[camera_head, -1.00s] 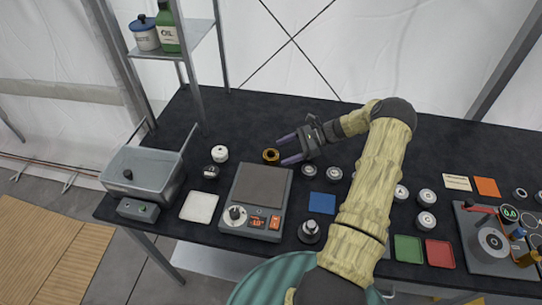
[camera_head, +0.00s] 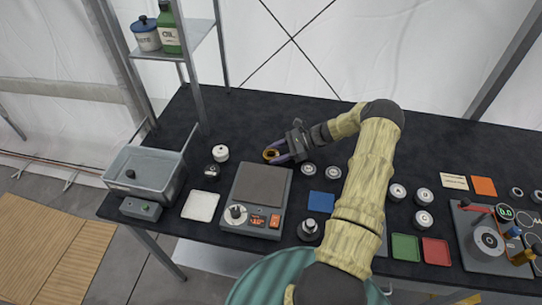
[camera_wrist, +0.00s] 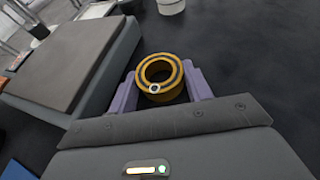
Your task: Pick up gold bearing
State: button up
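The gold bearing (camera_head: 270,154) is a short ring with a dark band around its open middle. It stands on the dark table, just right of the small white-topped jar. In the wrist view the gold bearing (camera_wrist: 160,78) sits between my two purple fingers, its hole facing up. My gripper (camera_head: 278,153) reaches in from the right.
A grey scale (camera_head: 258,195) stands close in front of the bearing. A white-topped jar (camera_head: 221,153) and a dark round piece (camera_head: 212,172) lie to the left, near a metal basin (camera_head: 150,173). Several round weights lie to the right. The table behind the bearing is clear.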

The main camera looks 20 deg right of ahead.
aim_at(276, 153)
jog(key=c, duration=0.5)
jog(key=shift+c, duration=0.2)
jog(key=shift+r, duration=0.15)
notch_tip(276, 153, up, 10)
jog(key=b, duration=0.2)
